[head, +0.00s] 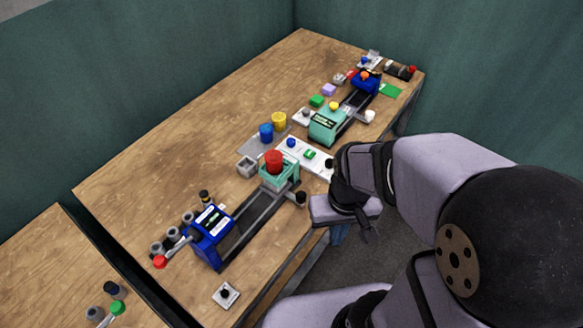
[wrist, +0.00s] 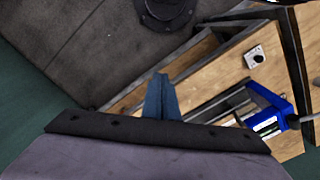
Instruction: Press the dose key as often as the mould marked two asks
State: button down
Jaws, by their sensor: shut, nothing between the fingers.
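My gripper (wrist: 161,97) is shut and empty, its blue fingers together in the wrist view. In the head view its fingers (head: 338,236) hang past the table's right edge, partly hidden by my arm. A white panel (head: 321,167) on the table has a blue button, a green button and a dark knob; I cannot tell which key is the dose key. A white square with a black knob (head: 227,294) sits near the front edge; it also shows in the wrist view (wrist: 255,56). I cannot read any mark of two on a mould.
The near press has a blue body (head: 210,240) and a teal carriage (head: 279,181) under a red cylinder (head: 273,160). A teal press (head: 325,125) stands farther back. Blue (head: 266,133) and yellow (head: 279,120) cylinders stand beside the panel. The table's left side is clear.

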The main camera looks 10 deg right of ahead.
jog(key=s+d+f+g+p, duration=0.3)
jog(key=d+f+g+p, duration=0.2)
jog(key=d+p, duration=0.1)
jog(key=w+d+f+n+t+h+p, duration=0.1)
jog(key=w+d+f+n+t, duration=0.25)
jog(key=w, duration=0.65)
jog(key=w+d+f+n+t+h+p, duration=0.1)
jog(key=w+d+f+n+t, duration=0.3)
jog(key=w, duration=0.7)
jog(key=w+a+r+n+t+y, duration=0.1)
jog(key=w+r+n+t, duration=0.1)
jog(key=w, duration=0.6)
jog(key=w+a+r+n+t+y, duration=0.1)
jog(key=w+a+r+n+t, duration=0.15)
jog(key=w, duration=0.55)
jog(key=w+a+r+n+t+y, duration=0.1)
jog(key=w+a+r+n+y, duration=0.1)
jog(key=a, duration=0.5)
notch_tip(320, 180, up, 2)
jog(key=shift+w+a+r+n+y, duration=0.15)
jog(key=shift+w+n+y, duration=0.15)
jog(key=shift+w+y, duration=0.7)
